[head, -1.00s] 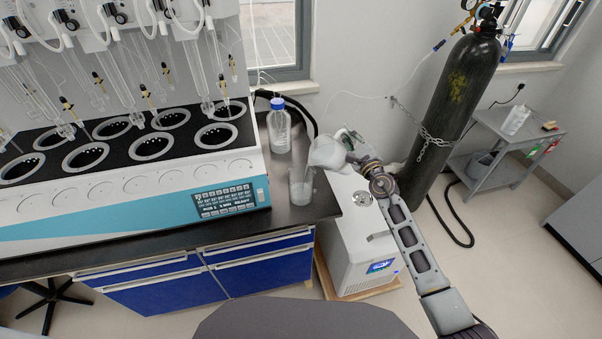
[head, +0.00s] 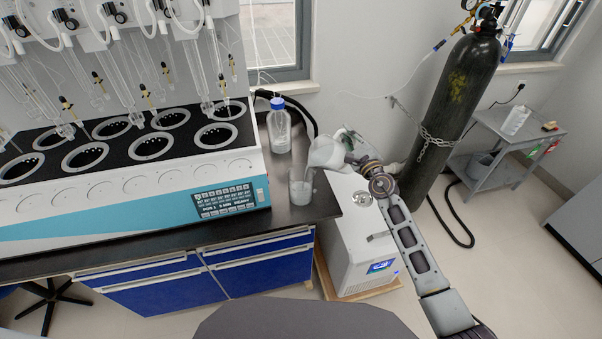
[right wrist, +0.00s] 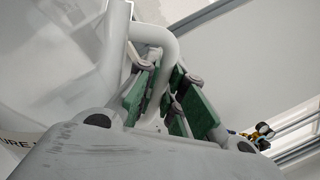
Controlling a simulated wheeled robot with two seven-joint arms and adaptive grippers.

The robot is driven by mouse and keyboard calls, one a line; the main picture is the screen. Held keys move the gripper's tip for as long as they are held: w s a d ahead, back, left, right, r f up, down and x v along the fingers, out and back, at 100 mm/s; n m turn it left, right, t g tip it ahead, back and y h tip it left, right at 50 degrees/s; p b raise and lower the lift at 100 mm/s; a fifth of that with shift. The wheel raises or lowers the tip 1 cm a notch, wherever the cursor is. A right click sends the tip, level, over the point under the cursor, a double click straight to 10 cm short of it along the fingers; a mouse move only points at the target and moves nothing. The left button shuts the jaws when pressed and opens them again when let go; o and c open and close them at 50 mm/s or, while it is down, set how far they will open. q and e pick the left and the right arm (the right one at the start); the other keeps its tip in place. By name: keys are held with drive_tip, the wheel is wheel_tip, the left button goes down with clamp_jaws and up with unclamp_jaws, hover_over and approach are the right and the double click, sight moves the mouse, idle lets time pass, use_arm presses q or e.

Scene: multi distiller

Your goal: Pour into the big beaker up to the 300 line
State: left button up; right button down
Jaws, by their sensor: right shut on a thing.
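The big beaker (head: 300,188) is a clear glass vessel standing upright near the right end of the dark bench, with pale liquid in it. Its graduation lines are too small to read. A translucent jug (head: 325,153) is tilted above the beaker, its lip toward the beaker's mouth. My right gripper (head: 348,143) is shut on the jug's handle. In the right wrist view, green-padded fingers (right wrist: 160,98) close around the white handle (right wrist: 166,45), and the jug's wall (right wrist: 60,70) fills the left side. My left gripper is not in view.
A blue-capped bottle (head: 279,130) stands behind the beaker. The distiller (head: 130,185) takes up the bench to the left. A white chiller unit (head: 357,245) stands on the floor beside the bench. A chained black gas cylinder (head: 452,105) stands at the right.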

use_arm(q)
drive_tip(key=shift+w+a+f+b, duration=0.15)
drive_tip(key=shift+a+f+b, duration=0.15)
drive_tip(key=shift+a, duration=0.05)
use_arm(e)
drive_tip(key=shift+s+a+r+n, duration=0.15)
drive_tip(key=shift+a+r+n, duration=0.2)
drive_tip(key=shift+n, duration=0.25)
idle(1.9)
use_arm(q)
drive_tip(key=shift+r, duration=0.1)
use_arm(e)
drive_tip(key=shift+d, duration=0.1)
